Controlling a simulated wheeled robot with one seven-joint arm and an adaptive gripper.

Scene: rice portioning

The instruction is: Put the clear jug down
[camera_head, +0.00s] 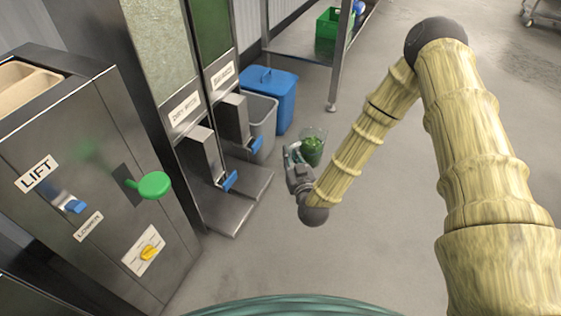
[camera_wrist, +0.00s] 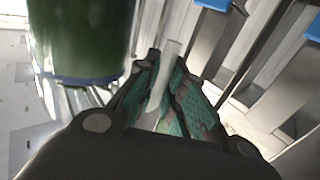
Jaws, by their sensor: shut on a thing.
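The clear jug (camera_head: 313,148) shows in the head view with green contents inside, beyond the end of my arm and above the grey floor. My gripper (camera_head: 294,157) is at the jug's left side, shut on its handle. In the wrist view the jug (camera_wrist: 82,40) fills the upper left, with dark green contents and a clear base. The jug's pale handle (camera_wrist: 166,75) lies between the green-padded fingers of my gripper (camera_wrist: 172,92). I cannot tell whether the jug's base touches anything.
Two dispensers with blue levers (camera_head: 229,181) stand left of the jug over metal ledges (camera_head: 240,205). A grey bin (camera_head: 262,122) and a blue lidded bin (camera_head: 272,92) stand behind. A LIFT cabinet (camera_head: 90,190) is at the left. A metal table's leg (camera_head: 338,70) stands behind. Floor on the right is clear.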

